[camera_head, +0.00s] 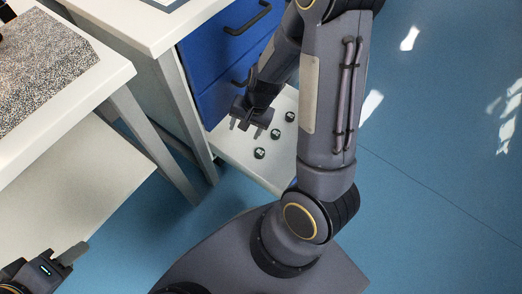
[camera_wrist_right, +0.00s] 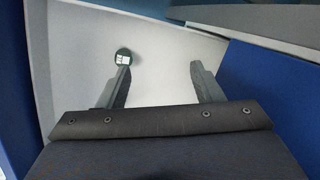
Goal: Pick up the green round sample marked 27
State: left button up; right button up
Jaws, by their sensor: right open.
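Three small dark round samples with pale labels stand in a row on the white lower shelf in the head view: one nearest the front (camera_head: 260,153), a middle one (camera_head: 275,134) and a far one (camera_head: 290,117). Their numbers are too small to read. My right gripper (camera_head: 245,129) is open and empty, low over the shelf to the left of the row. In the right wrist view, a green-rimmed round sample (camera_wrist_right: 123,57) with a white label lies just beyond the left fingertip of my right gripper (camera_wrist_right: 160,75), not between the fingers. My left gripper (camera_head: 70,255) is partly in view at the bottom left.
Blue drawers (camera_head: 222,60) with dark handles stand above and behind the shelf (camera_head: 232,150). White tables with grey legs (camera_head: 155,140) stand at the left. The blue floor (camera_head: 440,150) at the right is clear.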

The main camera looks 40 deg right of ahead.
aim_at(260, 151)
jog(key=d+f+h, duration=0.1)
jog(key=f, duration=0.2)
jog(key=d+f+m+g, duration=0.1)
jog(key=d+f, duration=0.1)
jog(key=f, duration=0.2)
jog(key=d+f+m+h, duration=0.1)
jog(key=f, duration=0.3)
jog(key=shift+s+d+f+g+h, duration=0.2)
jog(key=shift+s+g+h, duration=0.1)
jog(key=shift+s+g, duration=0.1)
notch_tip(260, 151, down, 6)
jog(key=b, duration=0.3)
jog(key=shift+s+r, duration=0.1)
jog(key=shift+c, duration=0.3)
jog(key=c, duration=1)
jog(key=shift+r, duration=0.15)
jog(key=shift+c, duration=0.2)
